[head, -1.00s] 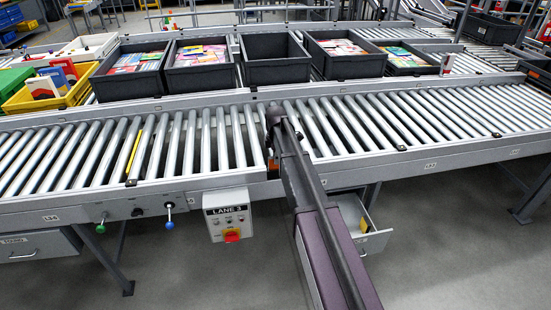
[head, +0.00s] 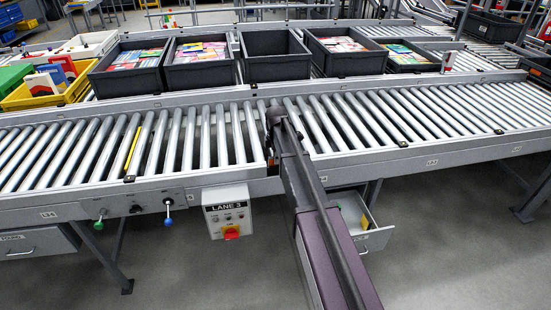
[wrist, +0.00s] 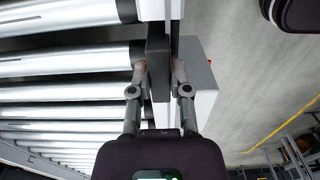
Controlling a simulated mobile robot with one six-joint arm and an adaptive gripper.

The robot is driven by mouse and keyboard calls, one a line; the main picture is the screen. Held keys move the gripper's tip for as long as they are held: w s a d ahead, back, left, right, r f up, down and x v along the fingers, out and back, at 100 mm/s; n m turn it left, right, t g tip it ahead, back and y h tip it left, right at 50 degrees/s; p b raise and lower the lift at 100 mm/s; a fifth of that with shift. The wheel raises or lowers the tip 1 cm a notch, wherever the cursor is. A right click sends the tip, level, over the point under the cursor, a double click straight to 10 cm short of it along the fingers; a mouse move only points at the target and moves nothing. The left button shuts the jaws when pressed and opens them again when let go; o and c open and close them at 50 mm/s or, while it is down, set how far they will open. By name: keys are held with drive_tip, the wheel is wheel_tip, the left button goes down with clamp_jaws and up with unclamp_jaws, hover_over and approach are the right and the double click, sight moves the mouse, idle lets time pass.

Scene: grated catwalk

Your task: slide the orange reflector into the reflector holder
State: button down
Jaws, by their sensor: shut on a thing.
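In the wrist view my gripper (wrist: 159,68) has its two fingers closed in on either side of a dark narrow block (wrist: 157,45) at the conveyor's side rail. A faint reddish tint shows at the fingertips, but the orange reflector between them is almost wholly hidden. The dark block looks like the reflector holder; I cannot tell whether the reflector touches it or is in it. In the head view my arm covers the fingertips, and a small dark part with an orange-red trace (head: 272,164) shows beside it on the rail.
The roller conveyor (head: 75,150) runs across the view. The LANE 3 control box (head: 228,212) hangs on its front rail, left of my arm, with an open drawer (head: 372,234) below to the right. Grey bins (head: 275,70) stand behind. The floor in front is open.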

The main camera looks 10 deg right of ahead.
drive_tip(key=shift+c, duration=2.4)
unclamp_jaws()
drive_tip(key=o, duration=0.4)
drive_tip(key=shift+r, duration=0.15)
drive_tip(key=shift+r+p, duration=3.9)
drive_tip(key=shift+p, duration=0.1)
